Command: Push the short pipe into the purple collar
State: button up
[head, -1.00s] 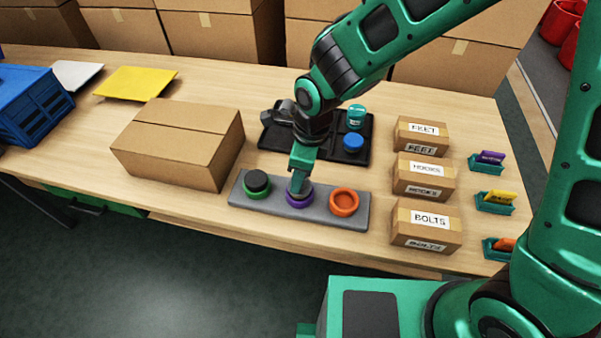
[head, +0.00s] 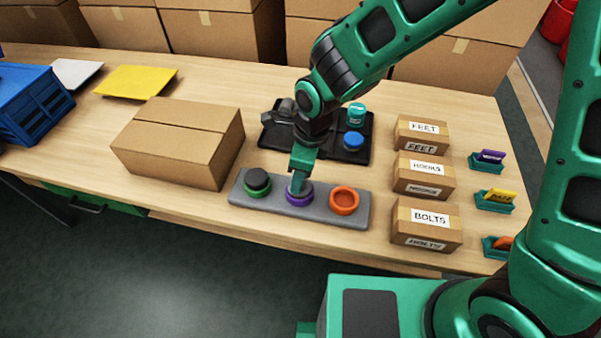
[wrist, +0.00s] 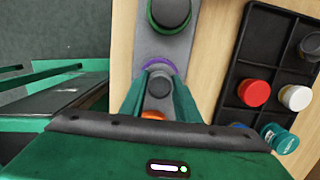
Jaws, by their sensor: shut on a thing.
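My gripper (head: 299,185) points down at the purple collar (head: 299,196), the middle one of three on a grey block (head: 321,208). In the wrist view the gripper (wrist: 159,98) is shut on a grey round-topped piece (wrist: 159,86), which looks like the short pipe. The purple collar shows there as an arc (wrist: 159,62) just beyond the fingers. The pipe is at the collar, but its lower end is hidden, so I cannot tell how deep it sits. The fingers cover most of the pipe in the head view.
A green collar with a dark plug (head: 257,183) and an empty orange collar (head: 344,201) flank the purple one. A black tray (wrist: 235,70) with several caps and jars lies behind. A cardboard box (head: 178,143) stands left; labelled boxes (head: 425,220) stand right.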

jog(key=shift+f, duration=0.4)
jog(key=shift+c, duration=0.4)
jog(key=o, duration=2.1)
jog(key=shift+r, duration=3.55)
